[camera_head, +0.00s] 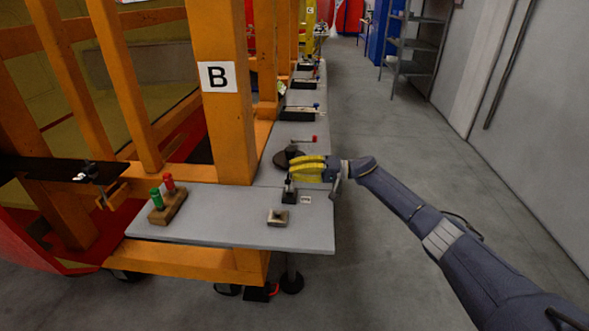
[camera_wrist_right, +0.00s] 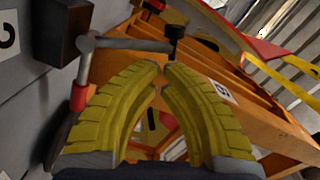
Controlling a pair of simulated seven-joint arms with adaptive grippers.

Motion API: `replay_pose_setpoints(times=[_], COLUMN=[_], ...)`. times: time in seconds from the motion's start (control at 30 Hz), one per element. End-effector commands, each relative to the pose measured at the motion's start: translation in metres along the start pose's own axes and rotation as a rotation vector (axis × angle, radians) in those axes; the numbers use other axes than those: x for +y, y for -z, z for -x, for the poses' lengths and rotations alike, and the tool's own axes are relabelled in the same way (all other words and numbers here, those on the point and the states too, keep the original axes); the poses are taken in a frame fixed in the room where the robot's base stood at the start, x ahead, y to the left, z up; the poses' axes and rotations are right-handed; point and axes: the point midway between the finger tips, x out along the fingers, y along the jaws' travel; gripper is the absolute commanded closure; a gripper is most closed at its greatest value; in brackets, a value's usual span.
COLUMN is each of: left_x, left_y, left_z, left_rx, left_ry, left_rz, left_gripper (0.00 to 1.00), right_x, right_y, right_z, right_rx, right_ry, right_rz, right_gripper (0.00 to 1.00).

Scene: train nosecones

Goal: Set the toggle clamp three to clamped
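A toggle clamp (camera_head: 289,190) with a dark base stands upright on the grey bench beside a small white label. I cannot read a number on it. My right gripper (camera_head: 292,169), with yellow fingers, is just above and behind the nearer clamp. In the wrist view, the fingertips (camera_wrist_right: 162,67) nearly meet with nothing seen between them. A clamp with a grey arm (camera_wrist_right: 130,44), red grip and black tip lies beyond them. I cannot tell which clamp this is. My left gripper is not in view.
The grey bench (camera_head: 230,228) carries a wooden block with green and red pegs (camera_head: 168,203) and a small metal block (camera_head: 278,217). An orange post marked B (camera_head: 222,120) rises beside it. More clamps stand further back. The floor to the right is clear.

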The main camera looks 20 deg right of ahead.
Motion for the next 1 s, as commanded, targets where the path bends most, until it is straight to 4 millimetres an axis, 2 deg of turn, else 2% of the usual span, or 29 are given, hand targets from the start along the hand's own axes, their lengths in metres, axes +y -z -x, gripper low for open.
replay_pose_setpoints(times=[1.0], left_x=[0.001], left_y=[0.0], left_z=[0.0], left_rx=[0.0], left_ry=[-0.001], left_rz=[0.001], left_gripper=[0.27], right_x=[-0.004], right_y=[-0.013], right_z=[-0.001], right_rx=[-0.002], right_ry=[-0.008], right_rz=[0.151], right_gripper=[1.0])
